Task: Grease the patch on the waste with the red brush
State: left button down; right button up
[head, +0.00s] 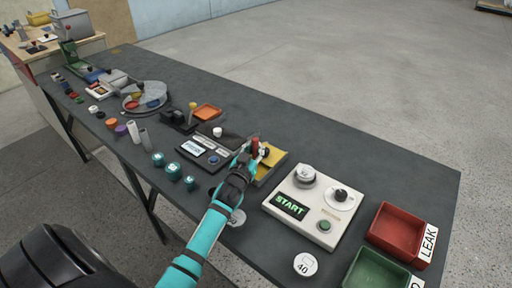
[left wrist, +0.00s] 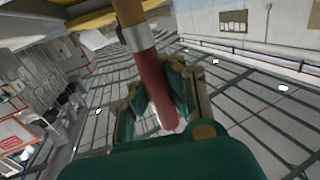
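My left gripper (head: 254,153) is over the yellow tray (head: 270,163) near the middle of the table. It is shut on the red brush (head: 255,146). In the left wrist view, the brush's red handle (left wrist: 154,85) runs between the two fingers (left wrist: 160,110), with a metal collar and a tan part above it. The bristle tip is not clear. A round grey-white fitting (head: 305,174) sits on the white START unit, right of the gripper; I cannot tell whether it is the waste. No patch can be made out. My right gripper is not in view.
The white START unit (head: 327,226) has a black knob and a green button. Red (head: 396,231) and green (head: 374,270) bins stand at the right end. Several teal pots (head: 173,170) are left of my arm. The table's far right strip (head: 400,165) is clear.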

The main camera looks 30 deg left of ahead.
pick_arm(q)
jog(key=shift+f, duration=0.45)
dwell(0.6)
jog(key=shift+r, duration=0.1)
notch_tip(320, 180, up, 7)
jog(key=p, duration=0.6)
dwell(0.4)
dwell(0.4)
